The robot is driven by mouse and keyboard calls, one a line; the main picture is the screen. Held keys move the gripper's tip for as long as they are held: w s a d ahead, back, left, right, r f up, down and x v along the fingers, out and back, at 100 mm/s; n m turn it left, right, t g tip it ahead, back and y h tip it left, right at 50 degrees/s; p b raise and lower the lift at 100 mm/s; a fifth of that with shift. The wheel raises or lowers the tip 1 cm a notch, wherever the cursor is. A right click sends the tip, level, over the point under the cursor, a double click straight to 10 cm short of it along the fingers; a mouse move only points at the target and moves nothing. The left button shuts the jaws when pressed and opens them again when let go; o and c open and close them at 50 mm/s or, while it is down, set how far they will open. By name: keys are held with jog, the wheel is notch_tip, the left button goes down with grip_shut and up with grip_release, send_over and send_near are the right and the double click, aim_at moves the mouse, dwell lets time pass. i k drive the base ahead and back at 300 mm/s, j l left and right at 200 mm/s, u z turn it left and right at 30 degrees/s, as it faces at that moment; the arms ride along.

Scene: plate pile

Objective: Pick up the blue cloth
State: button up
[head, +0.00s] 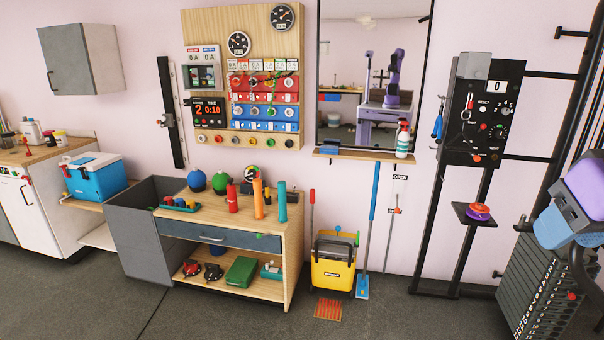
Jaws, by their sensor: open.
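A small, flat dark-blue folded thing (329,150), which looks like the blue cloth, lies at the left end of the wooden shelf (372,156) under the mirror. It is too small to make out its folds. My gripper does not show directly in the head view.
A white spray bottle (403,140) stands at the shelf's right end. Below are a yellow bucket (333,265) and a blue-handled mop (373,205). A wooden bench (293,245) stands left; a weight stack (537,285) stands right. Grey floor lies open in front.

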aim_at(323, 149)
jog(key=i, duration=1.8)
jog(key=i+u, duration=0.2)
jog(key=i, duration=0.2)
jog(key=i+l+u, duration=0.15)
jog(key=i, duration=0.3)
jog(key=i+l+u, duration=0.2)
jog(key=i, duration=0.2)
jog(key=i+l+u, duration=0.2)
jog(key=i, duration=0.2)
jog(key=j, duration=0.1)
